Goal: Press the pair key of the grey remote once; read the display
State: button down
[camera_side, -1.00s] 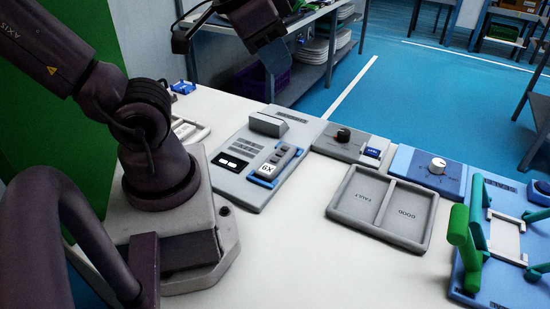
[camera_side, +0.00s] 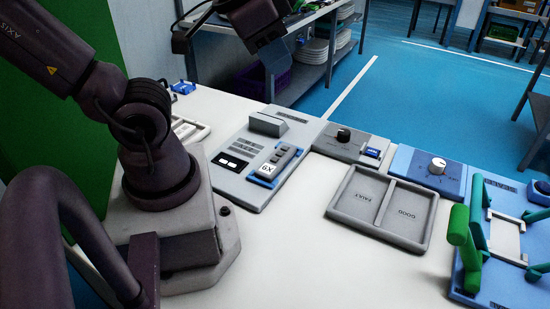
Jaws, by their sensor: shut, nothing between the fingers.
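The grey remote (camera_side: 284,156) lies on a light grey panel (camera_side: 232,186), with dark keys along it and a blue piece around its near end. A white label (camera_side: 267,170) with dark characters is at that near end. The pair key cannot be told from the other keys at this size. A small black window with white patches (camera_side: 231,162), perhaps the display, is left of the remote; I cannot read it. My gripper (camera_side: 274,56) is at the top of the view, above and apart from the panel. It is shut and empty; its fingertips are hard to make out.
A grey block (camera_side: 267,124) stands at the panel's back. To the right are a dial box (camera_side: 343,141), a two-part tray (camera_side: 345,198) marked FAULT and GOOD, a blue dial box (camera_side: 429,170) and a green-handled fixture (camera_side: 463,240). The white table's front middle is clear.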

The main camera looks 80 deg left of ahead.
jog(key=shift+a, duration=0.1)
jog(key=m+t+h, duration=0.2)
jog(key=m+h, duration=0.3)
jog(key=m, duration=2.9)
send_over(274, 157)
notch_tip(274, 157, down, 20)
jog(key=shift+r, duration=0.15)
jog(key=shift+f, duration=4.4)
